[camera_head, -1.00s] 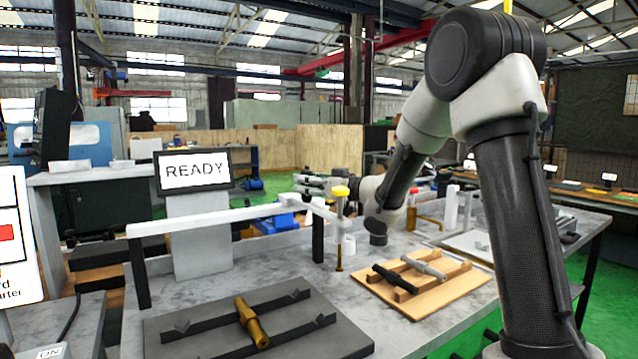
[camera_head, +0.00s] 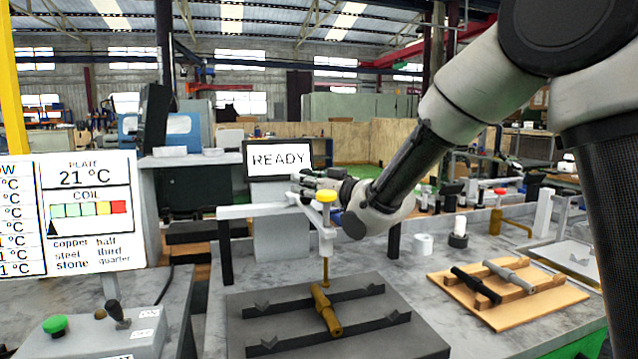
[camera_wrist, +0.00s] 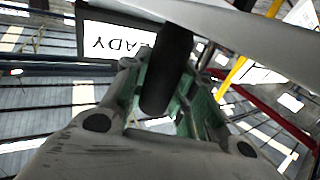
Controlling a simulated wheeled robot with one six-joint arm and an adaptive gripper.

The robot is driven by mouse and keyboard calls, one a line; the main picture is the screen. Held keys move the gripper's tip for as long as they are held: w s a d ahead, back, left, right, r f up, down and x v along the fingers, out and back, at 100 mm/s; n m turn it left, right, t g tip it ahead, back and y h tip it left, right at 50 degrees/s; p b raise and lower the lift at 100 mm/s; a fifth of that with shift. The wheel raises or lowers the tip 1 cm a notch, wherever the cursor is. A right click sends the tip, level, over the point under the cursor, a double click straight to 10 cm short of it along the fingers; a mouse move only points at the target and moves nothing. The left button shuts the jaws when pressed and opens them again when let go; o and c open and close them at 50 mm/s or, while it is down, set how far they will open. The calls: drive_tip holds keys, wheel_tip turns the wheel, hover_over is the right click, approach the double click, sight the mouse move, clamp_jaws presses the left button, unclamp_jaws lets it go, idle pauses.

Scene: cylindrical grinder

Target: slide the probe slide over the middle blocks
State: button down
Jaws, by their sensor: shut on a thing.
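The probe slide (camera_head: 327,240) is a pale block with a yellow cap and a thin brass probe hanging down. It sits on the pale rail (camera_head: 236,212), left of the rail's right post. The middle blocks (camera_head: 370,291) are dark notched bars on a dark plate, with a brass stepped piece (camera_head: 325,309) lying across them. The probe's lower end appears above or near this piece; contact cannot be told. My gripper (camera_head: 303,186) is at the slide. In the wrist view its green-padded fingers (camera_wrist: 165,95) are shut around a dark round handle (camera_wrist: 169,65).
A wooden board (camera_head: 520,306) with a black and a grey stepped piece lies to the right. A READY screen (camera_head: 279,159) stands behind the rail. A control box with a green button (camera_head: 55,324) and a temperature panel (camera_head: 70,212) are at left.

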drive_tip(key=shift+a, duration=0.1)
drive_tip(key=c, duration=1.1)
unclamp_jaws()
drive_tip(key=shift+s, duration=0.1)
drive_tip(key=v, duration=1.2)
